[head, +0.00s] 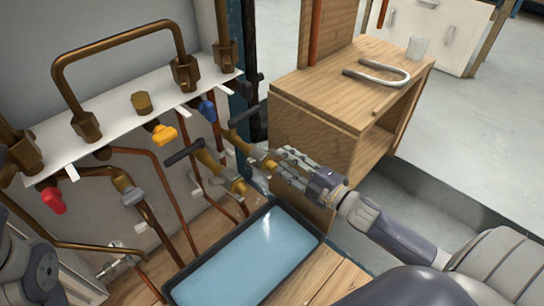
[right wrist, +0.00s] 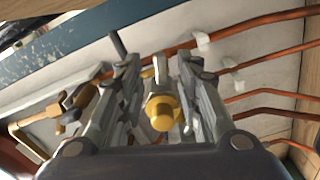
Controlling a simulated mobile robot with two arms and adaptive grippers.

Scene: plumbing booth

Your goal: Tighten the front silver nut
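My right gripper (head: 280,163) is at the brass valve fitting (head: 256,157) with a dark handle, the one farther right of two such fittings. In the right wrist view the fingers (right wrist: 158,68) stand apart on either side of a round brass end (right wrist: 162,112). A small silver piece (right wrist: 160,70), perhaps the nut, shows between the fingertips; I cannot tell whether they touch it. Gaps show beside the brass end. A second brass fitting (head: 213,164) with a black handle lies to the left in the head view.
A blue-filled dark tray (head: 245,262) lies below the gripper. A wooden cabinet (head: 310,135) with a U-shaped pipe (head: 385,72) on top stands close behind it. Copper pipes, a red valve (head: 53,200), a yellow valve (head: 164,134) and a blue valve (head: 208,110) line the left.

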